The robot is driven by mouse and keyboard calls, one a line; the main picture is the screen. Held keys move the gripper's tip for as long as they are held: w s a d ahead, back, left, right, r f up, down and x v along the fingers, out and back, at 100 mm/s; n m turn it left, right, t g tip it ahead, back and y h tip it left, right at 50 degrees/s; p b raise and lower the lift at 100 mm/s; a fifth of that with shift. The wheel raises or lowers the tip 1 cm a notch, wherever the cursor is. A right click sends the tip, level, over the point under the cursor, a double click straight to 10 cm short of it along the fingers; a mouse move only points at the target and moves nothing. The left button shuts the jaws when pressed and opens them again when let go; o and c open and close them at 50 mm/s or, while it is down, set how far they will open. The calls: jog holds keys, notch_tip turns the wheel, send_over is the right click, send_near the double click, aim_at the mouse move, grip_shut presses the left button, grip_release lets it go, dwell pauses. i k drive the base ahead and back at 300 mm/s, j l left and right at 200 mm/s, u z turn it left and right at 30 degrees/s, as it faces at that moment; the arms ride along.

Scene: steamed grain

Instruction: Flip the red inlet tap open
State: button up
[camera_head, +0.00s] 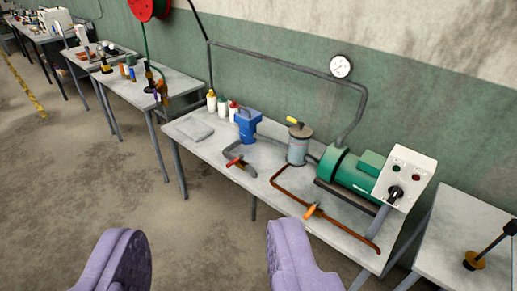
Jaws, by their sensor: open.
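A small red tap handle (234,161) sits on a grey pipe at the front left of the middle bench (190,160), below a blue device (247,124). An orange tap handle (312,211) sits on a copper pipe (287,190) further right on the same bench. The handles are too small for me to tell whether either valve is open. My gripper (205,245) shows as two purple fingers at the bottom of the view. They are wide apart, with only floor between them, short of the bench and touching nothing.
A green motor (347,171) and a white control box (405,177) stand at the bench's right. A grey canister (298,150) and several small bottles stand towards the back. More benches stand left and right. The concrete floor (60,190) in front is clear.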

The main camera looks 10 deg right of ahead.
aim_at(241, 156)
jog(key=i+j, duration=0.1)
jog(key=i, duration=0.45)
jog(key=i+z, duration=0.15)
jog(key=i, duration=0.4)
jog(key=i+j, duration=0.2)
jog(key=i, duration=0.35)
jog(key=i+j+z, duration=0.15)
jog(key=i, duration=0.45)
jog(key=i+j, duration=0.25)
jog(key=i, duration=0.25)
jog(key=i+l+z, duration=0.05)
